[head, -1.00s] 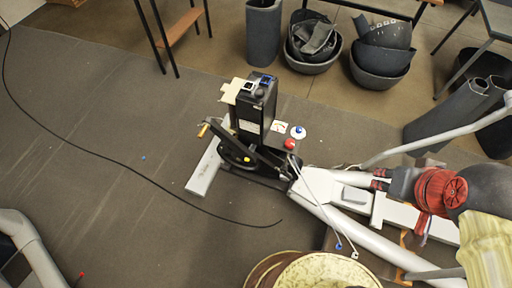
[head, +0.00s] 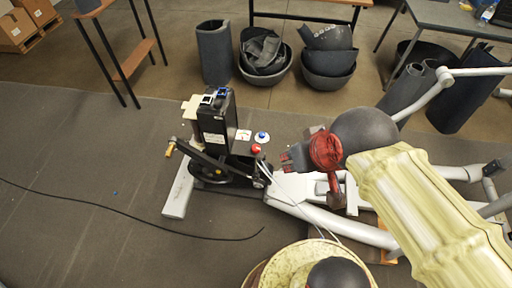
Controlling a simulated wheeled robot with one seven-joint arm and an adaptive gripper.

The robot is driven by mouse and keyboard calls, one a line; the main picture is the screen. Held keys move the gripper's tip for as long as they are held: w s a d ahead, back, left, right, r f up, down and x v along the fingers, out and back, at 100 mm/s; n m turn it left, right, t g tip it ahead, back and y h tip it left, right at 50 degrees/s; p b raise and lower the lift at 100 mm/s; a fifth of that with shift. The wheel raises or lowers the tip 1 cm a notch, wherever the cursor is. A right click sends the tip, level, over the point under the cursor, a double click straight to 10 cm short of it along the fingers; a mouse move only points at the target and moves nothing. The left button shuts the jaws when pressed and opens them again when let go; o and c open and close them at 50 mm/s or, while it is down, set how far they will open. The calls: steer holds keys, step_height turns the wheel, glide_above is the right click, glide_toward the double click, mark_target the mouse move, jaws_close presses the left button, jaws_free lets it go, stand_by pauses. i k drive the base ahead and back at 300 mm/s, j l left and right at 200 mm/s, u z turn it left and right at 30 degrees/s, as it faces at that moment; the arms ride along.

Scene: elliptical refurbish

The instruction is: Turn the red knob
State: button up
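The small round red knob (head: 256,148) sits on the upper part of the elliptical machine's front unit. It is just below a white disc with a blue knob (head: 262,137). My gripper (head: 284,160), dark with red parts behind it, is a short way right of the red knob in the picture. Its fingers point left toward the knob, and a gap shows between them and the knob. It holds nothing that I can see. The fingers are small and seen from above, so their opening is unclear.
The machine's black housing (head: 214,124) stands left of the knob, with its white frame (head: 320,212) running right beneath my arm. Thin cables hang near the knob. Grey tubs (head: 329,62) and tables stand behind. Open mat lies to the left.

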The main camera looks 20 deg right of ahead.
mark_target(255, 149)
steer(key=z, duration=1.85)
steer(key=u, duration=1.85)
steer(key=i+j+z, duration=0.15)
steer(key=i+j, duration=0.15)
steer(key=j, duration=0.15)
steer(key=i+j+z, duration=0.1)
steer(key=i+j, duration=0.2)
steer(key=j, duration=0.15)
